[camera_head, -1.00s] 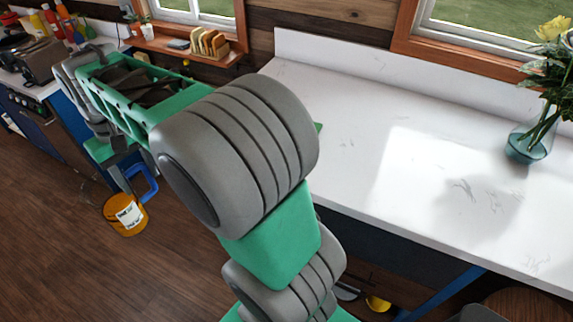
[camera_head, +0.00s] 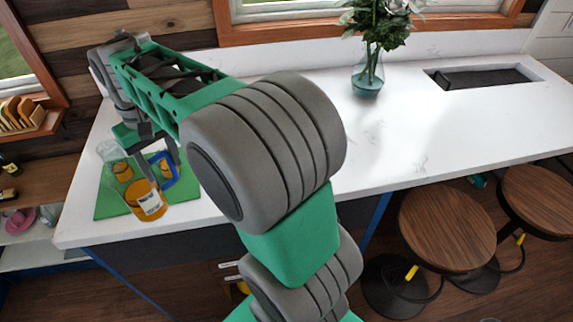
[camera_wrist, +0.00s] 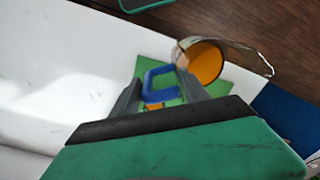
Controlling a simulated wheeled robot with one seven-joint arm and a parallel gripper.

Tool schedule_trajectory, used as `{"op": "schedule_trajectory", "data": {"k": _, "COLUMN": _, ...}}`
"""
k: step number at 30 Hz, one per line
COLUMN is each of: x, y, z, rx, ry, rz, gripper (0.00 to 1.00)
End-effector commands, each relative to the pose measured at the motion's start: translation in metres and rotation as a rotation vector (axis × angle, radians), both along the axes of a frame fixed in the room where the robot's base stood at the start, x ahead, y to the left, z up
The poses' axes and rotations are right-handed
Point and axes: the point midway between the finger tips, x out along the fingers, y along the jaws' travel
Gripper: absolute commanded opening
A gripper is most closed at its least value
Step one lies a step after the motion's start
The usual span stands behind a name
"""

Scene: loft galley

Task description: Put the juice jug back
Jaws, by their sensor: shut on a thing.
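The juice jug (camera_head: 150,206) is see-through, with orange juice, a white label and a blue handle. My gripper (camera_head: 160,158) is shut on the blue handle, which shows between the fingers in the wrist view (camera_wrist: 160,86). In the head view the jug appears over the front part of a green mat (camera_head: 105,207) on the white counter. I cannot tell whether its base touches the mat. My fingers partly hide the handle. A clear glass shape (camera_head: 111,151) with some orange shows behind the jug; I cannot tell whether it is part of the jug.
The white counter (camera_head: 400,135) is clear right of my arm, up to a vase of flowers (camera_head: 368,78) and a sink (camera_head: 485,78). The counter's left end is close to the mat. Wooden stools (camera_head: 447,227) stand in front at right. A shelf with toast (camera_head: 22,115) is at left.

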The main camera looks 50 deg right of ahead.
Motion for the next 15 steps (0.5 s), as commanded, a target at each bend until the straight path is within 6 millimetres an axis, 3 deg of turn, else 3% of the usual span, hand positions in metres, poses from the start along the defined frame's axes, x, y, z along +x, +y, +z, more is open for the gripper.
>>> {"op": "schedule_trajectory", "data": {"k": 9, "x": -0.003, "y": -0.06, "z": 0.013, "rx": 0.002, "ry": -0.004, "rz": -0.082, "gripper": 0.0}}
{"op": "schedule_trajectory", "data": {"k": 15, "x": -0.01, "y": -0.083, "z": 0.032, "rx": 0.009, "ry": -0.008, "rz": 0.072, "gripper": 0.0}}
